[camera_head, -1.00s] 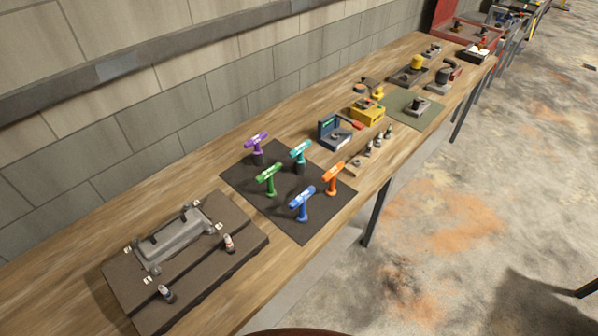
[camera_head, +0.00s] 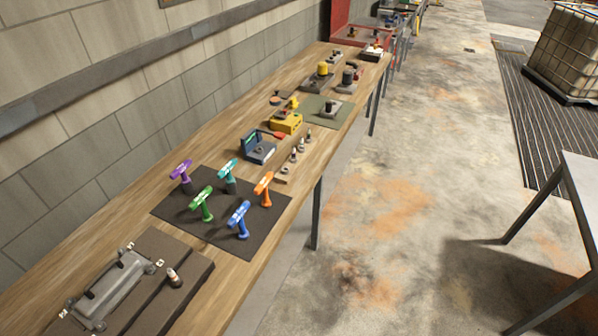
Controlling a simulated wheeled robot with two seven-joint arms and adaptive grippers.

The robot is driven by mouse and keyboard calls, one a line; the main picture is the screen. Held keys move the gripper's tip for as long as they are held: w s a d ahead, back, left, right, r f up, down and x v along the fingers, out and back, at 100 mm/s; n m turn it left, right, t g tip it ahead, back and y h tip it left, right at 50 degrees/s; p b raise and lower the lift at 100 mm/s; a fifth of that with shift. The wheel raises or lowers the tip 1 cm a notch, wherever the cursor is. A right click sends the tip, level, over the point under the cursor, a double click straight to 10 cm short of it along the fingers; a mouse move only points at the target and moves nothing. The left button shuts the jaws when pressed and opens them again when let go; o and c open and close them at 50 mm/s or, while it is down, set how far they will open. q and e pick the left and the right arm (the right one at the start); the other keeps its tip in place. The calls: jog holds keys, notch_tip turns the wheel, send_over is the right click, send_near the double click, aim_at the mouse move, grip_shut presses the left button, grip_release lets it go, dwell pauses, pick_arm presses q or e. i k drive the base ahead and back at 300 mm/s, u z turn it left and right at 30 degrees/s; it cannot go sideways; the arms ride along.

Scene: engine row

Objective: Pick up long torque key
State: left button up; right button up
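Several coloured T-shaped tools stand on a dark mat (camera_head: 221,242) on the wooden workbench: a purple one (camera_head: 181,170), a teal one (camera_head: 228,170), a green one (camera_head: 201,198), a blue one (camera_head: 239,215) and an orange one (camera_head: 263,186). They look like torque keys or drivers, but I cannot tell which is the long torque key. The purple and teal ones have dark lower ends. Neither of my grippers is in view.
A brown board (camera_head: 190,282) with a grey metal cover (camera_head: 108,287) lies at the near left. A blue box (camera_head: 259,147), a yellow box (camera_head: 286,122) and small parts stand farther along. Open floor (camera_head: 400,190) lies right, with a grey table (camera_head: 585,185) and a caged tank (camera_head: 568,55).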

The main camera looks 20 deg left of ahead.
aim_at(230, 181)
jog(key=z, duration=0.55)
jog(key=i, duration=3.75)
jog(key=u, duration=4.15)
